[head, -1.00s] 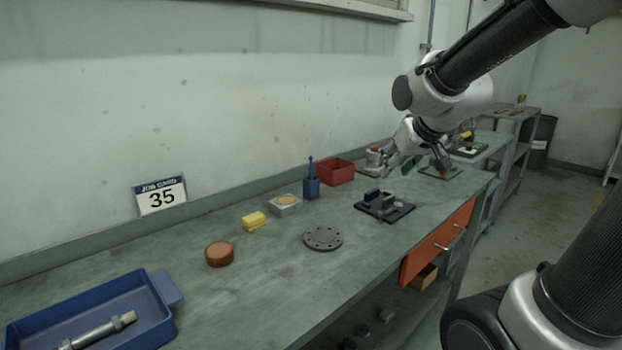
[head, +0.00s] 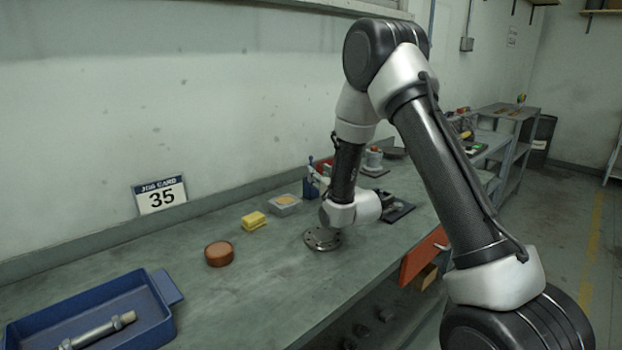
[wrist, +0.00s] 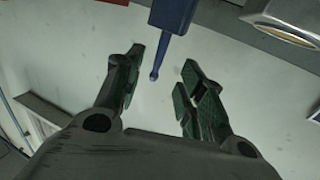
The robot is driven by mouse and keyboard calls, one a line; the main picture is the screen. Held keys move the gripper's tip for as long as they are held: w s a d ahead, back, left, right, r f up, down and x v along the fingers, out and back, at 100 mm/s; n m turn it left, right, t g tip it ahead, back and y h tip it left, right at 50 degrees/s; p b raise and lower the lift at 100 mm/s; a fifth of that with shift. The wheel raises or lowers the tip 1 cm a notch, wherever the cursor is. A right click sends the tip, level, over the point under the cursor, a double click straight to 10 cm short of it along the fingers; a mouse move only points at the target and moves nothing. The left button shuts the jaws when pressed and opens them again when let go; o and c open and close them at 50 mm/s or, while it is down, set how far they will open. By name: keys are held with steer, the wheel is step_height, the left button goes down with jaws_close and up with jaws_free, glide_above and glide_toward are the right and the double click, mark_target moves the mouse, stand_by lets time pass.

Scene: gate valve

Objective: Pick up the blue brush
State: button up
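The blue brush (head: 310,187) stands upright on the bench, a blocky blue body with a thin handle on top, partly hidden by my arm in the head view. In the wrist view its blue body (wrist: 172,14) is at the top edge, and its thin handle with a rounded tip reaches down between my fingertips. My gripper (wrist: 162,62) is open, with the handle in the gap between its two dark green-padded fingers and no clear contact. In the head view the gripper is mostly hidden behind my wrist.
Close to the brush is a grey block with a round yellowish top (head: 285,204), also in the wrist view (wrist: 285,25). A yellow block (head: 254,221), orange-brown round piece (head: 219,254), grey flange (head: 322,239) and blue tray (head: 165,325) share the bench. The wall is behind.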

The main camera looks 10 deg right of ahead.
steer(key=x, duration=0.7)
steer(key=shift+w+r, duration=0.2)
steer(key=shift+w, duration=0.05)
jaws_close()
